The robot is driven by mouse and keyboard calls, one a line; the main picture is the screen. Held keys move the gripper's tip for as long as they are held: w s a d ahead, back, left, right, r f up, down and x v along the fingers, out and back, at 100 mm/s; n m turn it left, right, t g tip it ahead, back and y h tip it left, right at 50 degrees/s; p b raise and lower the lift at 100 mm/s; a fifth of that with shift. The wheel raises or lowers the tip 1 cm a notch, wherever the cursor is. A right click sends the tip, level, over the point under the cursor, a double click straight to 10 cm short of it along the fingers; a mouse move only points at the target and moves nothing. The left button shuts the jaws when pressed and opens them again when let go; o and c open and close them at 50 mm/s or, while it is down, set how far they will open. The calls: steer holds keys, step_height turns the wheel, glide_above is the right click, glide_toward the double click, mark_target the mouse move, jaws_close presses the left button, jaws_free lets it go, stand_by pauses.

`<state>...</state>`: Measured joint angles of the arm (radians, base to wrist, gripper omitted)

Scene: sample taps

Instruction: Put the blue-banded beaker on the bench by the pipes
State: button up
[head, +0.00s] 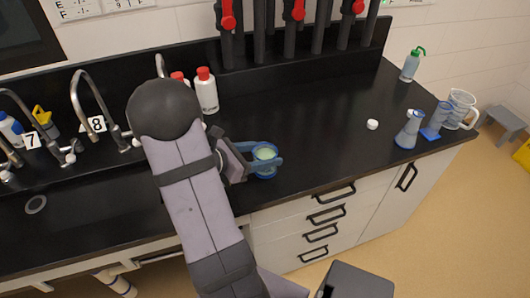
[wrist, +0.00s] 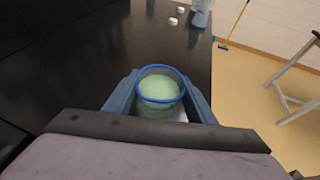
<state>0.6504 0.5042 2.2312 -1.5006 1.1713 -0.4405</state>
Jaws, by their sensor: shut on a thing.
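The blue-banded beaker (head: 265,154) holds pale green liquid and is upright at the front part of the black bench (head: 315,140). It also shows in the wrist view (wrist: 159,90), with a blue rim, between the two fingers. My gripper (head: 264,161) is shut on the beaker, one finger on each side. Whether the beaker's base touches the bench I cannot tell. The dark pipes (head: 290,35) with red valve handles stand at the back of the bench, behind the beaker.
A white bottle with a red cap (head: 206,91) stands behind my arm. A white cap (head: 372,124), a flask (head: 408,130), a blue-based cylinder (head: 436,121), a jug (head: 460,108) and a wash bottle (head: 411,65) are at right. Taps line the left. The bench middle is clear.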

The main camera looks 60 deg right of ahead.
steer(key=shift+f, duration=0.2)
steer(key=o, duration=1.3)
steer(key=shift+r, duration=0.1)
steer(key=shift+r, duration=0.1)
steer(key=b+v, duration=0.1)
steer(key=v, duration=1.1)
steer(key=a+f+m+t+y, duration=0.2)
steer(key=a+f+m+y, duration=0.1)
steer(key=a, duration=0.7)
steer(key=w+a+f+m+t+y, duration=0.1)
steer(key=a+m+y, duration=0.3)
steer(key=a, duration=0.6)
steer(key=w+a+f+m+t+y+p, duration=0.1)
steer(key=a+f+m+t+y, duration=0.3)
steer(key=a, duration=0.6)
steer(key=shift+w+f+m+y, duration=0.2)
steer(key=shift+f+m+y, duration=0.1)
steer(key=shift+f+m, duration=0.1)
